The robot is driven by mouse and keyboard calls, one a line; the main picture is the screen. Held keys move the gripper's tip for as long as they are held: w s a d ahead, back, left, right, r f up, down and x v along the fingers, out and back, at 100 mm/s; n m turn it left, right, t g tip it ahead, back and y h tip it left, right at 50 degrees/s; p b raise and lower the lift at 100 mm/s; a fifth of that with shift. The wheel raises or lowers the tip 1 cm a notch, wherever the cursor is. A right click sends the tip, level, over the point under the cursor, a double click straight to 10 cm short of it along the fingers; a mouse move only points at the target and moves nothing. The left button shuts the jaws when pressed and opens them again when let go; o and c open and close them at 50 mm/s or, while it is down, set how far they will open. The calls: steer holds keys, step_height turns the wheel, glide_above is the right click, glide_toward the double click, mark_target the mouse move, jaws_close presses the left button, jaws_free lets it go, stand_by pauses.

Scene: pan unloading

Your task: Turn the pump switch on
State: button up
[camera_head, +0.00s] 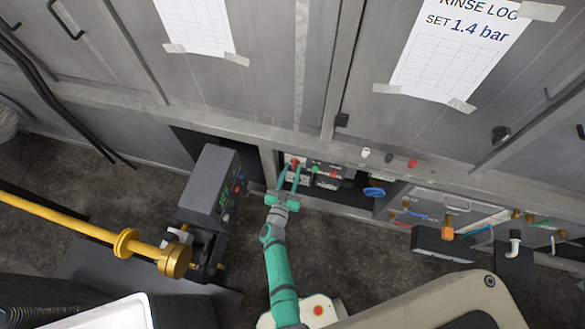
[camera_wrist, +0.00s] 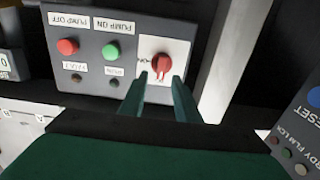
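The grey pump control panel (camera_wrist: 85,50) appears upside down in the wrist view. It has a red rotary switch (camera_wrist: 161,64) on a white plate, a green button (camera_wrist: 111,51) labelled PUMP ON and a red button (camera_wrist: 68,47) labelled PUMP OFF. In the head view the panel sits in a recess under the cabinets, with the red switch (camera_head: 294,162) at its left end. My gripper (camera_wrist: 160,78) is open and empty. Its two green fingers point at the rotary switch, with the knob in line with the gap. I cannot tell whether they touch it. My gripper (camera_head: 290,168) also shows in the head view.
A dark grey box (camera_head: 208,185) with buttons stands left of my gripper. A yellow pipe (camera_head: 70,225) runs at the lower left. A blue valve handle (camera_head: 374,192) and several pipe fittings are to the right. Grey cabinets (camera_head: 270,60) rise above the recess.

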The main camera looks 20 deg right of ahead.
steer(key=shift+x, duration=0.8)
steer(key=shift+c, duration=0.3)
jaws_close()
